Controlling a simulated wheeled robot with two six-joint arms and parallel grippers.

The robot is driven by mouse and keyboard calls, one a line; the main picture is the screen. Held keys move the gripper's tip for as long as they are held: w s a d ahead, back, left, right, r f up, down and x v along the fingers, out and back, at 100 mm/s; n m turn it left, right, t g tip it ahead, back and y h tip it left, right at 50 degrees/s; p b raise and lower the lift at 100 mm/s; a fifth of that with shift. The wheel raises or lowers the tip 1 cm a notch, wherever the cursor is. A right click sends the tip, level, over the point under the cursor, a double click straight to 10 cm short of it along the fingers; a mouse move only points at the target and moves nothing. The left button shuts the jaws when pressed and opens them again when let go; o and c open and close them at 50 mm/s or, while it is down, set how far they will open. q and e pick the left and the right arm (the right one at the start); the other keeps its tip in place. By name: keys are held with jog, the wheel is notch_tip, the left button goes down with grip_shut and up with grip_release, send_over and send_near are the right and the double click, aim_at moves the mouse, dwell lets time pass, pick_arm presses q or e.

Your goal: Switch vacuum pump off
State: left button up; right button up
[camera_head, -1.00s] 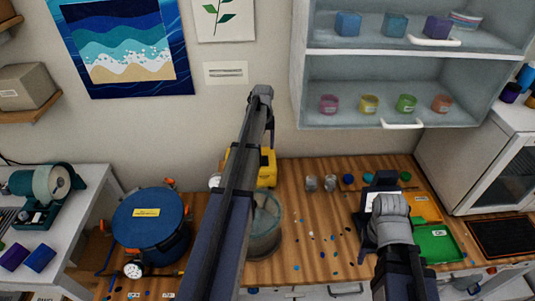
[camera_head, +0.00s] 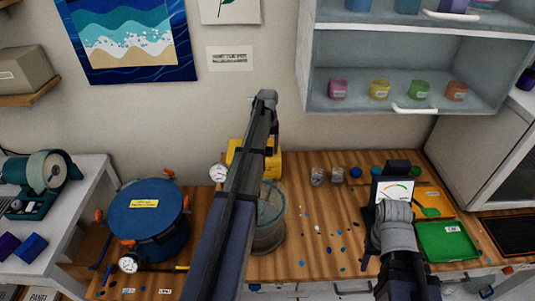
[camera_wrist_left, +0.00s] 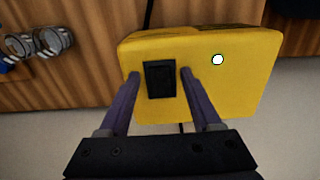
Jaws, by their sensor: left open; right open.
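The vacuum pump is a yellow box (camera_head: 240,160) at the back of the wooden bench, partly hidden behind my left arm. In the left wrist view the yellow pump (camera_wrist_left: 235,85) fills the upper middle, with a black rocker switch (camera_wrist_left: 160,79) and a small white round spot on its face. My left gripper (camera_wrist_left: 160,73) is open and empty, its two fingers on either side of the switch. In the head view the left gripper (camera_head: 272,145) is at the pump, its fingertips unclear. My right gripper (camera_head: 372,230) is open at the bench's right, mostly hidden by its own wrist.
A blue-lidded pot (camera_head: 147,222) with orange clamps and gauges stands at left. Small clear cups (camera_head: 318,177) stand behind scattered chips.

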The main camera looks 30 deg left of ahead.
pick_arm(q)
grip_shut()
dwell(0.6)
